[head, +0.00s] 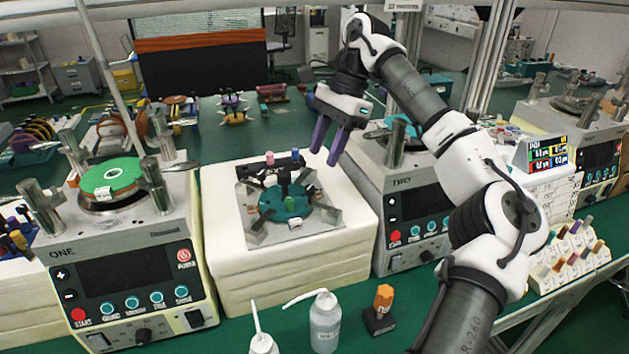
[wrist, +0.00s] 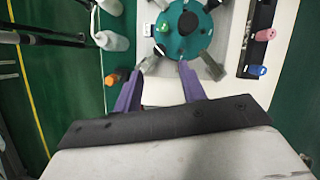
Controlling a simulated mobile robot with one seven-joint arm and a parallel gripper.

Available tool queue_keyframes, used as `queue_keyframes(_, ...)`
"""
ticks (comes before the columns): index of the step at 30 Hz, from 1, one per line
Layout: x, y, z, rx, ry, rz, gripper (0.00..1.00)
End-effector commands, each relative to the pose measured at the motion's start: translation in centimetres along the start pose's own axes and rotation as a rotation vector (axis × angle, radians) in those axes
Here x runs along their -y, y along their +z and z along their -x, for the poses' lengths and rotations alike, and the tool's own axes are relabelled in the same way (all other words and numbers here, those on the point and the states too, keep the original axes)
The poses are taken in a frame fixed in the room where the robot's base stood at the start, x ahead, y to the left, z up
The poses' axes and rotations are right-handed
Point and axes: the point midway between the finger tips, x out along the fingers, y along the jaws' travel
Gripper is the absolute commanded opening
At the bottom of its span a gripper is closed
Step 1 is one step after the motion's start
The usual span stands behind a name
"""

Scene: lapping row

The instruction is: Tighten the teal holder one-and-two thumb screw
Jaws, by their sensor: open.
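The teal holder (head: 272,205) is a round teal disc with grey angled legs. It lies on a white stacked block between the machines marked ONE and TWO, and shows in the wrist view (wrist: 190,48). I cannot tell which is the thumb screw. My gripper (head: 325,157) has purple fingers, spread and empty. It hangs above and to the right of the holder. In the wrist view its fingertips (wrist: 160,70) appear just below the disc's edge.
A dark bar with a pink peg (head: 295,154) and a blue peg (head: 269,158) lies behind the holder. Machine ONE (head: 120,270) stands left and machine TWO (head: 415,205) right. White bottles (head: 325,325) and an orange-topped tool (head: 383,298) stand in front.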

Motion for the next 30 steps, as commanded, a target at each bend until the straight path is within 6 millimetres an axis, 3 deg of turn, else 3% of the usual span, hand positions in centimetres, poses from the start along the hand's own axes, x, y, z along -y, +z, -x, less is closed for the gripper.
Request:
queue_keyframes(6,-0.1,0.1,-3.8,0.003,0.0,0.002,0.41)
queue_keyframes(12,0.0,0.1,-6.1,0.001,-0.001,0.0,0.41)
queue_keyframes(24,0.0,0.1,-7.0,0.0,-0.002,-0.001,0.41)
queue_keyframes(30,0.0,0.1,-7.0,0.0,-0.002,0.0,0.16)
